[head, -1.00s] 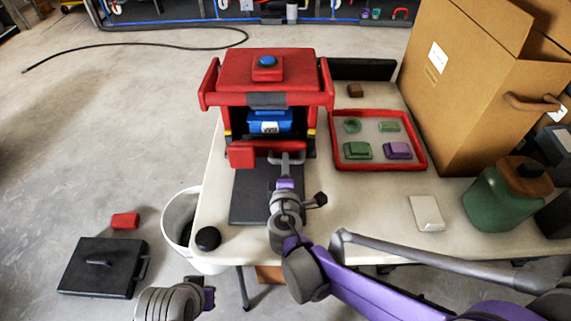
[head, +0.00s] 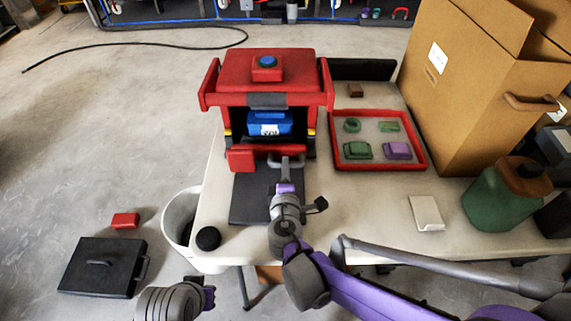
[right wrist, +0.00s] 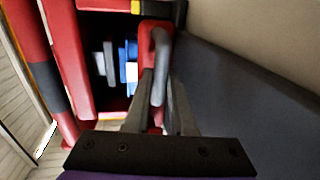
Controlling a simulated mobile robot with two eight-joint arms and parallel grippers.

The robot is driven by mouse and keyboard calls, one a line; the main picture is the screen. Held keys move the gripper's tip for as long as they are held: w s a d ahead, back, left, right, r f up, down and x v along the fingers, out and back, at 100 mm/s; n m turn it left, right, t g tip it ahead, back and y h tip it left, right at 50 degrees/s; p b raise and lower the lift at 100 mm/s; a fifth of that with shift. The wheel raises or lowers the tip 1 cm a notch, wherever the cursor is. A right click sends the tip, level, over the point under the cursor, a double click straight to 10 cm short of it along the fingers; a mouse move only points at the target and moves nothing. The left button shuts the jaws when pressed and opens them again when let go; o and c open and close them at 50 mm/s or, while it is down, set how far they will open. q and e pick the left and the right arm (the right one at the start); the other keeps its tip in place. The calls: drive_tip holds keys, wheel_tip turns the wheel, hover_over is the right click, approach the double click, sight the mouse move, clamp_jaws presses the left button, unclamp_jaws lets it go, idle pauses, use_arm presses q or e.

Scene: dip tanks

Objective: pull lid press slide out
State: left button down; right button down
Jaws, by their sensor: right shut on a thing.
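The red lid press (head: 232,72) stands on the table with a blue button (head: 267,62) on top and an open front. Inside sits a blue box (head: 270,124) with a white label; part of it also shows in the right wrist view (right wrist: 131,72). The press's slide has a red front (head: 241,160) with a grey bar handle (head: 288,161). My right gripper (head: 286,175) is shut on this handle; in the right wrist view its fingers sit on both sides of the handle (right wrist: 160,55). My left gripper (head: 209,298) is at the lower left, away from the press; its fingers are unclear.
A dark plate (head: 250,205) lies before the press. To the right are a red tray (head: 425,155) with several green and purple pieces, a cardboard box (head: 450,110), a white block (head: 426,213) and a green jar (head: 490,205). A white bin (head: 180,215) stands at the table's left.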

drive_tip(key=f+v, duration=0.1)
drive_tip(key=v, duration=0.5)
drive_tip(key=f+p+v, duration=0.1)
drive_tip(key=v, duration=0.5)
drive_tip(key=f+v, duration=0.1)
drive_tip(key=v, duration=0.4)
drive_tip(key=shift+s+f+p, duration=0.25)
drive_tip(key=shift+s+p, duration=0.15)
drive_tip(key=shift+s, duration=0.4)
drive_tip(key=c, duration=1)
unclamp_jaws()
drive_tip(key=shift+c, duration=0.2)
drive_tip(key=p+v, duration=0.1)
drive_tip(key=v, duration=0.9)
drive_tip(key=shift+s+p, duration=0.35)
drive_tip(key=shift+p, duration=0.05)
drive_tip(key=shift+s, duration=0.1)
